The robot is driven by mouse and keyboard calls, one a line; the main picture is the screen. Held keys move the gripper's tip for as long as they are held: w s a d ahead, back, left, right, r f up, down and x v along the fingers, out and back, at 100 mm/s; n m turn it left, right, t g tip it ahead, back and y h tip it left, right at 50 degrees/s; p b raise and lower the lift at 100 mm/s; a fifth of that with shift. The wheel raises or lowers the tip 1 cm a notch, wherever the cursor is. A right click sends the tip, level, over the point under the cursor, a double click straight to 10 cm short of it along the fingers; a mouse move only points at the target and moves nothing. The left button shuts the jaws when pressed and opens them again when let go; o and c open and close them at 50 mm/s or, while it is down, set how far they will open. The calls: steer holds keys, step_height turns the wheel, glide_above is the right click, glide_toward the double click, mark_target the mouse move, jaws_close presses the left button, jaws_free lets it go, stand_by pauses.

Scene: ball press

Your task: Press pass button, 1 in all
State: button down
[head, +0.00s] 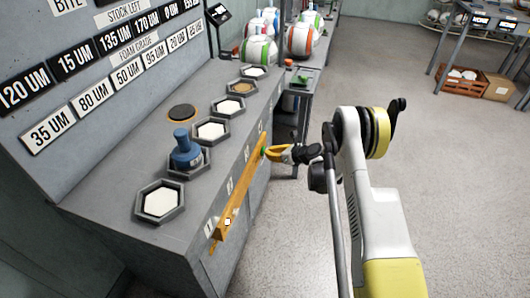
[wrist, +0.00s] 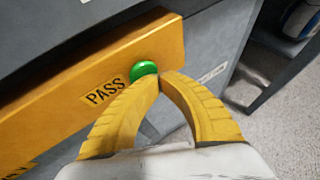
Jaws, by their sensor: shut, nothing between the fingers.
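The green pass button (wrist: 144,70) sits on an orange bar (wrist: 110,82) beside a label (wrist: 104,91) reading PASS. The bar (head: 238,193) runs along the front edge of the grey bench. In the head view the button (head: 263,151) shows as a small green spot by my gripper. My gripper (wrist: 162,76) is shut and empty, its yellow fingertips together at the right edge of the button. They overlap the button's edge in the wrist view; I cannot tell whether they press it. In the head view my gripper (head: 268,153) reaches the bar from the right.
The bench top (head: 120,222) holds several hexagonal trays and a blue-handled tool (head: 185,149). A grey panel with grade labels (head: 90,85) stands behind. Striped balls (head: 258,51) sit beyond the bench.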

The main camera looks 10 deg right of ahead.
steer(key=shift+s+d, duration=0.4)
steer(key=shift+d, duration=0.3)
steer(key=shift+s+d, duration=0.4)
steer(key=shift+d, duration=0.3)
steer(key=shift+s+d, duration=0.45)
steer(key=shift+d, duration=0.3)
steer(key=shift+s+d, duration=0.4)
steer(key=shift+d, duration=0.3)
